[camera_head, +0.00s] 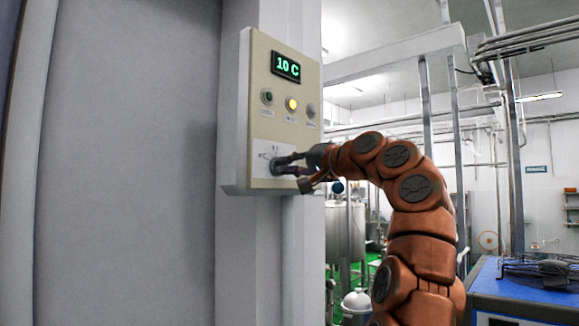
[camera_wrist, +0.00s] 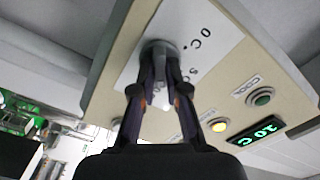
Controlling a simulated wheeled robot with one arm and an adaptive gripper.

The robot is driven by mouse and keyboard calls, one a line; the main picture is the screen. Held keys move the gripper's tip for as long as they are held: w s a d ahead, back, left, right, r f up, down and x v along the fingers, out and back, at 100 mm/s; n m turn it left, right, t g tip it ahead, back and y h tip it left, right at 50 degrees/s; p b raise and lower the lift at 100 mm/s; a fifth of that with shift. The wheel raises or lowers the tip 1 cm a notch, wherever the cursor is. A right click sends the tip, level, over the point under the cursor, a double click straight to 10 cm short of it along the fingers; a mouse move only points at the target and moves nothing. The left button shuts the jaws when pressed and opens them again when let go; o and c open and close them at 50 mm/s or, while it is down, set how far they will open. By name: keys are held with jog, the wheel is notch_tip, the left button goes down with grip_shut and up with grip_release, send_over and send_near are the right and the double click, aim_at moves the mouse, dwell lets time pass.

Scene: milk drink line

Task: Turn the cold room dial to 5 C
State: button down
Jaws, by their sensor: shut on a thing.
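The control panel (camera_head: 258,122) is a cream box on a pale column, left of centre in the head view. Its green display (camera_head: 286,67) reads 10 C, and it also shows in the wrist view (camera_wrist: 257,131). The dial (camera_wrist: 158,46) is a grey round knob on a white label (camera_wrist: 205,38) low on the panel. My gripper (camera_head: 280,164) is at the dial, and in the wrist view its two fingers (camera_wrist: 160,62) are shut on the knob's sides. The fingers hide part of the knob, and I cannot make out where it points.
A green button (camera_head: 267,96), a lit yellow button (camera_head: 291,104) and a grey button (camera_head: 311,110) sit in a row between display and dial. A steel tank (camera_head: 346,232) stands behind my arm. A blue-topped table (camera_head: 520,287) is at lower right.

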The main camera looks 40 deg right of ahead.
jog(key=n, duration=1)
jog(key=shift+a+r+n, duration=0.1)
jog(key=shift+n, duration=0.2)
dwell(0.4)
jog(key=c, duration=1.2)
grip_release()
jog(key=shift+s, duration=0.15)
jog(key=v, duration=1.1)
jog(key=shift+s, duration=0.4)
